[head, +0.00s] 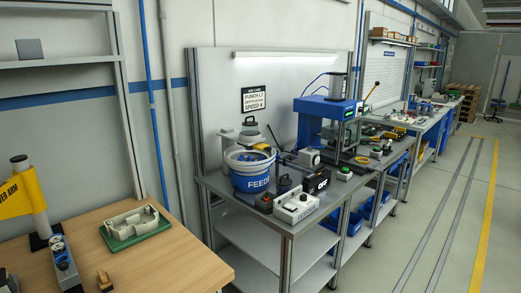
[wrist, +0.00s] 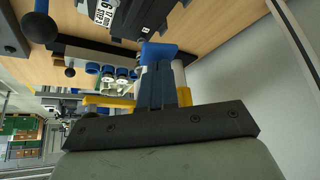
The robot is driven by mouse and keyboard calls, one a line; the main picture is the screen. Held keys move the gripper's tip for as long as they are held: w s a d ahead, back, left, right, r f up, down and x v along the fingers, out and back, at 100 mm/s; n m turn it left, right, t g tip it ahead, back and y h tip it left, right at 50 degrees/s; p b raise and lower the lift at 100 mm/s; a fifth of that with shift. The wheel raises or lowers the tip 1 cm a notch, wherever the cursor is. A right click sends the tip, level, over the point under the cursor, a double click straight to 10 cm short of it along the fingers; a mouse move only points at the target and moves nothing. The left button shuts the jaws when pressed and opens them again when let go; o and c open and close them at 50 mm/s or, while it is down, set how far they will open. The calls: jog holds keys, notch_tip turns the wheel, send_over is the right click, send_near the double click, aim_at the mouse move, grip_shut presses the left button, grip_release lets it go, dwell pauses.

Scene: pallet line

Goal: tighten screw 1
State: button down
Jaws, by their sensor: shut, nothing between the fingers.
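In the wrist view my gripper (wrist: 158,60) points up the picture from a dark mounting bar, its two fingers together with nothing seen between them. Its blue tips are close to a wooden bench top, near a dark block with a printed label (wrist: 106,12). I cannot make out screw 1 in either view. In the head view a beige open housing (head: 134,221) sits on a green base at the bench's back right; it may hold screws, but they are too small to tell. My gripper is not in the head view.
In the head view, a yellow-flagged post (head: 22,195) and a small box with round controls (head: 62,262) stand on the left of the wooden bench (head: 165,260). A blue-and-white FEED bucket (head: 250,170) and a blue press (head: 328,115) stand on the metal bench. The wooden bench's front right is clear.

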jog(key=shift+f, duration=2.5)
dwell(1.2)
jog(key=shift+r, duration=0.25)
dwell(0.8)
jog(key=shift+r, duration=4.5)
